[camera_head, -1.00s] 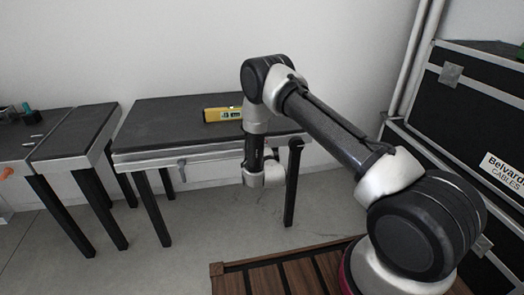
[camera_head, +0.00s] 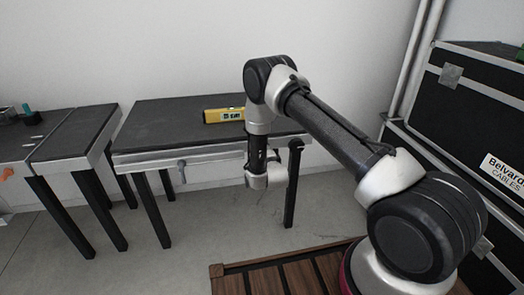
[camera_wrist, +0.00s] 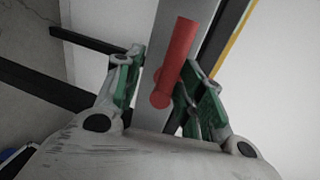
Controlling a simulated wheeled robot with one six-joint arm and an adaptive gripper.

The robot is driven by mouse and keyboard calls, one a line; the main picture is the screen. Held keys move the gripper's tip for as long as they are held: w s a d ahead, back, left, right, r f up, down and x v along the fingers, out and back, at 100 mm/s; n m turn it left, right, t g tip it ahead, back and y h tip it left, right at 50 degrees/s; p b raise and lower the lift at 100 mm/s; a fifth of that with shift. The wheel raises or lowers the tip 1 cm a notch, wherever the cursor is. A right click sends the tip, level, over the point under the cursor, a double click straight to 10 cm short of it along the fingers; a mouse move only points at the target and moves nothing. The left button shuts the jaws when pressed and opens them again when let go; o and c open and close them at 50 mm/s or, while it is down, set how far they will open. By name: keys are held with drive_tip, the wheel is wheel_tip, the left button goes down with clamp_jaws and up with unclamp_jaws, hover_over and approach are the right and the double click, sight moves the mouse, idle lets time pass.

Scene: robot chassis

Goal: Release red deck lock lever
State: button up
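The red lever (camera_wrist: 177,58) shows in the wrist view as a smooth red bar with a rounded lower end, slanting across a pale metal rail (camera_wrist: 152,75). My gripper (camera_wrist: 163,75) is open, with one green-padded finger on each side of the lever. A gap shows between the left finger and the lever. The right finger is close to the lever, and I cannot tell whether it touches. In the head view my arm's end hangs at the front edge of the middle table (camera_head: 160,125). The gripper fingers and the red lever cannot be made out there.
A yellow spirit level (camera_head: 224,115) lies on the middle table. A grey handle (camera_head: 182,171) hangs on its front rail. Another dark table (camera_head: 75,133) stands at left, with an orange knob (camera_head: 7,174) near it. Black cases (camera_head: 475,100) stand at right.

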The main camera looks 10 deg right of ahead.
drive_tip(key=shift+w+r, duration=0.1)
drive_tip(key=shift+r, duration=0.05)
drive_tip(key=shift+a, duration=0.1)
drive_tip(key=v, duration=1.2)
